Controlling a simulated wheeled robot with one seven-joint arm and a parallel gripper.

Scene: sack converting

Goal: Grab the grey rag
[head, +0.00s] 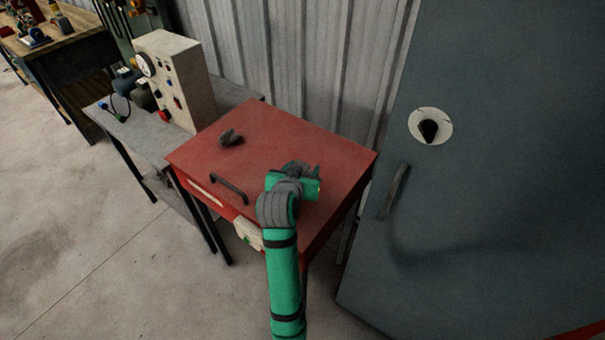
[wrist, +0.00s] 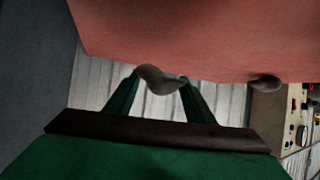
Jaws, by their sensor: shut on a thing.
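The grey rag (wrist: 158,80) is a small crumpled lump between my two fingertips in the wrist view. In the head view the grey rag (head: 312,171) shows as a dark lump at the far side of my gripper (head: 301,176), partly hidden by it. My gripper (wrist: 160,83) is shut on the rag, over the right part of the red table top (head: 270,130). I cannot tell whether the rag still touches the top.
A second dark grey lump (head: 231,137) lies on the red top to the left; it also shows in the wrist view (wrist: 265,83). A dark handle (head: 229,188) is near the front edge. A gauge box (head: 176,80) stands left; a large dark grey panel (head: 480,200) stands right.

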